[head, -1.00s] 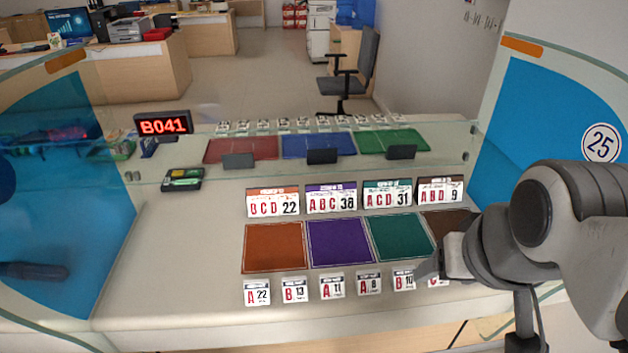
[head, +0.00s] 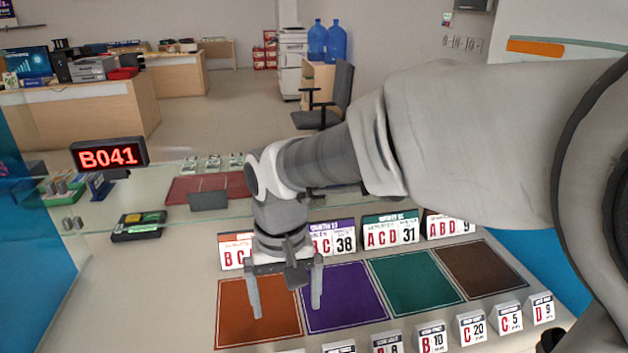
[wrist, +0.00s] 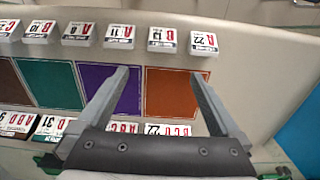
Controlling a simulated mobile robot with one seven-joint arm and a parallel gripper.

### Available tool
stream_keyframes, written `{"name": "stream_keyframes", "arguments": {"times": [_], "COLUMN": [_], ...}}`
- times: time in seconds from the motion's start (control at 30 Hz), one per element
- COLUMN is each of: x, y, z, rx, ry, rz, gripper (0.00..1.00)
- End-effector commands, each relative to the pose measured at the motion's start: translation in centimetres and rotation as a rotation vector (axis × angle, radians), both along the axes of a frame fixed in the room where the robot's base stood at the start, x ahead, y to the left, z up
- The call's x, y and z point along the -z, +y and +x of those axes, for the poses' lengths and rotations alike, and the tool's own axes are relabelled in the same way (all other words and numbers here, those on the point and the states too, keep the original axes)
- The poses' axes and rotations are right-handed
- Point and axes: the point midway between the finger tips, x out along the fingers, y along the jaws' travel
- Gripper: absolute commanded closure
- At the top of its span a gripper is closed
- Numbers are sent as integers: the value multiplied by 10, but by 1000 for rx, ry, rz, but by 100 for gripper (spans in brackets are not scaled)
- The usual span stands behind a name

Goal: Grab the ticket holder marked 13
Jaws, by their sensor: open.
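The ticket holder marked 13 (wrist: 167,40) is a small white stand with a red B, in the front row; in the wrist view it shows upside down at the top, slightly right of centre. In the head view its place is at the bottom edge and I cannot make it out. My gripper (head: 287,310) is open and empty, fingers pointing down over the orange and purple mats. In the wrist view my gripper (wrist: 159,76) has its fingertips short of the holder, which lies beyond the gap between them, apart from both.
Close beside it stand the A 22 holder (wrist: 203,43) and the A 11 holder (wrist: 119,36). Larger signs (head: 390,231) stand behind the orange mat (head: 238,312), purple mat (head: 347,297) and others. A glass shelf (head: 150,180) lies behind them.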

Motion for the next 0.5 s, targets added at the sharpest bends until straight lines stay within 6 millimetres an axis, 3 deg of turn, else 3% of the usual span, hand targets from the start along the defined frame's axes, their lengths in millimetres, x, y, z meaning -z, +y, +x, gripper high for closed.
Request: {"name": "stream_keyframes", "arguments": {"times": [0.5], "x": [102], "y": [3], "z": [-1], "rx": [-2], "ry": [9], "rz": [-1], "gripper": [0]}}
